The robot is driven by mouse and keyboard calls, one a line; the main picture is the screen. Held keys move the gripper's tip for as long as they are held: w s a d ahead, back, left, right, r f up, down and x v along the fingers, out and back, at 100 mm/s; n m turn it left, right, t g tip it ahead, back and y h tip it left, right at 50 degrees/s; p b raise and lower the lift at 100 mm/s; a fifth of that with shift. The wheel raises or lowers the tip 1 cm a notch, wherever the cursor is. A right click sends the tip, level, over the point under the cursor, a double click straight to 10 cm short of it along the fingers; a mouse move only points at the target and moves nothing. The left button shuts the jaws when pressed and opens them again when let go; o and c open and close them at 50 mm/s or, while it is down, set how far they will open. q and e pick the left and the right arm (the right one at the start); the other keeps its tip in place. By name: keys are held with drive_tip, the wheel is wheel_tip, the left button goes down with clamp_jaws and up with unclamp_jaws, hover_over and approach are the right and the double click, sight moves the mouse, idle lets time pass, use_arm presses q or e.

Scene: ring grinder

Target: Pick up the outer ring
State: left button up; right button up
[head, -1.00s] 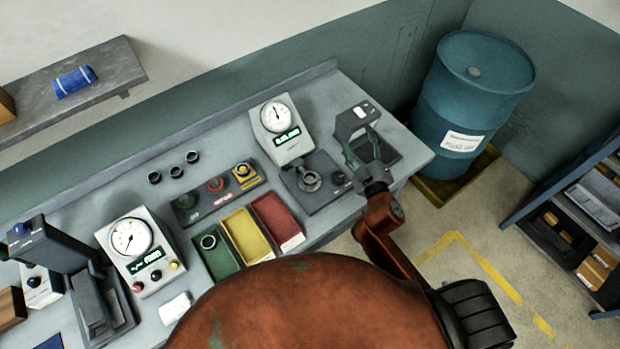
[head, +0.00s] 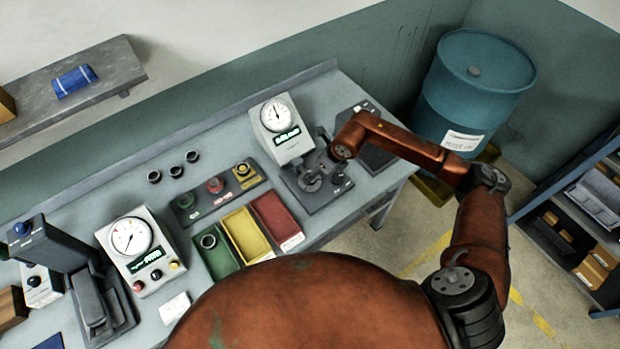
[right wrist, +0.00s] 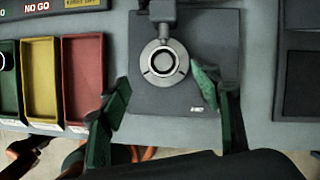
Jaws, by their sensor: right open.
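A round metal ring (right wrist: 163,63) sits on the dark base of the dial gauge station, and it also shows in the head view (head: 310,181), partly hidden by my gripper. My right gripper (right wrist: 160,80) is open and empty, with its green fingers apart on the near left and near right of the ring. In the head view the right gripper (head: 325,163) is over the gauge base. Three dark rings (head: 176,171) lie on the bench to the left, and another ring (head: 208,241) is in the green bin. My left gripper is not in view.
The dial gauge (head: 276,116) stands behind the ring. A yellow bin (head: 246,235) and a red bin (head: 277,222) are left of the gauge base. A dark device (head: 372,150) is to its right. A blue drum (head: 470,90) stands beyond the bench end.

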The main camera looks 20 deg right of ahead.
drive_tip(key=shift+w+d+f, duration=0.2)
drive_tip(key=shift+d+f, duration=0.05)
drive_tip(key=shift+f, duration=0.1)
drive_tip(key=p+x, duration=0.2)
drive_tip(key=x, duration=0.4)
drive_tip(key=shift+a+f, duration=0.1)
drive_tip(key=shift+w+a+f, duration=0.1)
drive_tip(key=shift+w+f, duration=0.05)
drive_tip(key=shift+f, duration=0.25)
drive_tip(key=c, duration=1.4)
drive_tip(key=shift+r, duration=0.1)
drive_tip(key=shift+c, duration=0.2)
